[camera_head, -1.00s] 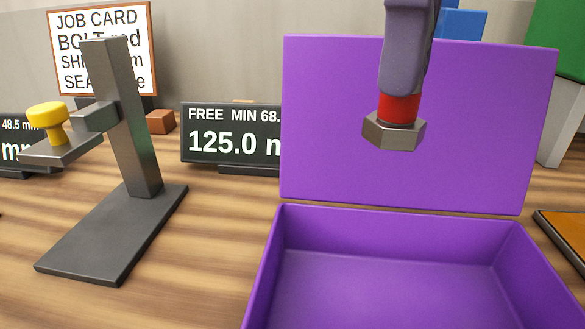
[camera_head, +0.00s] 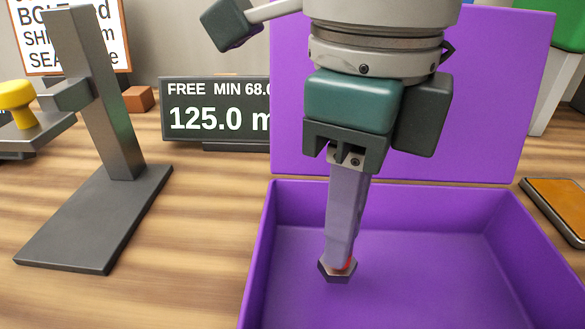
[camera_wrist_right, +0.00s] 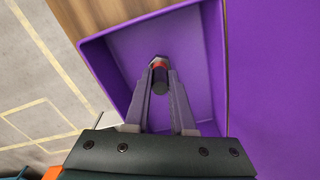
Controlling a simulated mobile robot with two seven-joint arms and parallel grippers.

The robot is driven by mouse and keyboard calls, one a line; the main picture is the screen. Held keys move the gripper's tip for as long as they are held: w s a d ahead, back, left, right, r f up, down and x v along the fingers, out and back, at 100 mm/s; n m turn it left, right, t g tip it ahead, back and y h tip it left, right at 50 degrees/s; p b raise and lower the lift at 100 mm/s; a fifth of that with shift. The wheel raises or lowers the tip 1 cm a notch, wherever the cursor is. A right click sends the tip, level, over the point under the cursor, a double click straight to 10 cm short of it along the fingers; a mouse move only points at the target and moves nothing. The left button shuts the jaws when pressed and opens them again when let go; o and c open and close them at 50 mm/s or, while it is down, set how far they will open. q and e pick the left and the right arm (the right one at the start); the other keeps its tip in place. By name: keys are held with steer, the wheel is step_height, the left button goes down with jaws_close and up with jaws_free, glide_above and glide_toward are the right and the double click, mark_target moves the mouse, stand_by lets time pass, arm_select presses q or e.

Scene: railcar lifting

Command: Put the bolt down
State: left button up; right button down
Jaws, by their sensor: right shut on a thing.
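The bolt (camera_head: 338,270) has a grey hexagonal head and a red band. It hangs head down from my right gripper (camera_head: 342,250), whose fingers are shut on it. The gripper points down into the open purple box (camera_head: 420,250), and the bolt head is at or close above the box floor; I cannot tell if it touches. In the right wrist view the bolt (camera_wrist_right: 160,66) shows at the fingertips, inside the purple box (camera_wrist_right: 205,75). My left gripper is not in view.
The purple lid (camera_head: 490,110) stands upright behind the box. A dark grey stand (camera_head: 100,210) with a yellow knob (camera_head: 17,102) is at left. A display (camera_head: 215,115) reading 125.0 stands behind. An orange-topped flat item (camera_head: 560,205) lies at right. The box floor around the bolt looks clear.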

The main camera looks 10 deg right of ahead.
steer(key=shift+f, duration=1.75)
steer(key=shift+f+b, duration=0.2)
steer(key=shift+b, duration=0.1)
steer(key=c, duration=0.8)
jaws_free()
steer(key=shift+o, duration=0.2)
step_height(320, 180, up, 12)
steer(key=shift+r+p, duration=0.25)
steer(key=shift+p, duration=0.2)
